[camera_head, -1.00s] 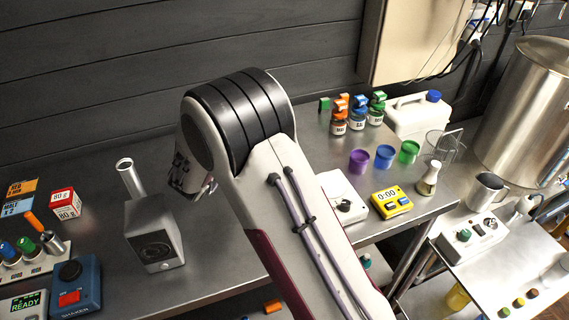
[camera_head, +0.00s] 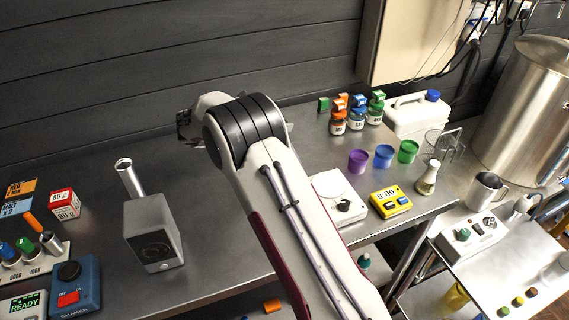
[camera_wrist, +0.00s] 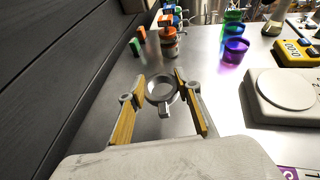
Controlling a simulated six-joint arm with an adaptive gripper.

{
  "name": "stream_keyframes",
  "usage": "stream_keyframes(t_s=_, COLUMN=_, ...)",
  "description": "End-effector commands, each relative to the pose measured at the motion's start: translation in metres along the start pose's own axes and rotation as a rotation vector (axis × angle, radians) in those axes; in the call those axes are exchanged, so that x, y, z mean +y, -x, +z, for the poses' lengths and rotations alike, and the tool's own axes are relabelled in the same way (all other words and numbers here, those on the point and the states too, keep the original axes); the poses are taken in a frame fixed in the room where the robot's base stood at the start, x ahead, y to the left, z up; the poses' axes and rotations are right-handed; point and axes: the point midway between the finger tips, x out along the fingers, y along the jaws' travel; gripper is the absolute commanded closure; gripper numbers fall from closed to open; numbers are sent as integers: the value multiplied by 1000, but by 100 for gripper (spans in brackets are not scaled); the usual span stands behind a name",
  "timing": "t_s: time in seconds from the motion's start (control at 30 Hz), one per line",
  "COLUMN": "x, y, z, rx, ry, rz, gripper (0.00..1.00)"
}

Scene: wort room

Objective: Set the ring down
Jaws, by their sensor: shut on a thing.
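The ring (camera_wrist: 153,100) is a small grey metal ring with a short tab on its near side. It shows in the wrist view between the two yellow-padded fingers of my gripper (camera_wrist: 158,94), which is shut on it. The steel bench top is visible around and through the ring; I cannot tell whether the ring touches it. In the head view only a dark part of my gripper (camera_head: 184,122) shows past the arm, near the back wall, and the ring is hidden there.
Bottles with orange, blue and green tops (camera_head: 338,114) stand ahead, with small green and orange blocks. Purple (camera_head: 358,161), blue and green cups, a white scale (camera_head: 334,199) and a yellow timer (camera_head: 391,201) are to the right. The dark wall runs close on the left in the wrist view.

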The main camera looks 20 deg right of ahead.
Motion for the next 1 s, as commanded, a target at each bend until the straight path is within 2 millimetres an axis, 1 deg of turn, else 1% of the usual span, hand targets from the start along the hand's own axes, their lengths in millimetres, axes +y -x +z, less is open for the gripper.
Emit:
stream_keyframes(t_s=0.1, x=-13, y=-2, z=2, rx=0, ry=-40, rz=-93, gripper=89)
stream_keyframes(t_s=0.2, x=-22, y=2, z=3, rx=-1, ry=-66, rz=-153, gripper=89)
stream_keyframes(t_s=0.4, x=-41, y=12, z=6, rx=0, ry=-98, rz=-235, gripper=89)
stream_keyframes(t_s=0.5, x=-49, y=13, z=6, rx=-1, ry=-105, rz=-251, gripper=89)
stream_keyframes(t_s=1.0, x=-50, y=13, z=5, rx=-1, ry=-104, rz=-248, gripper=89)
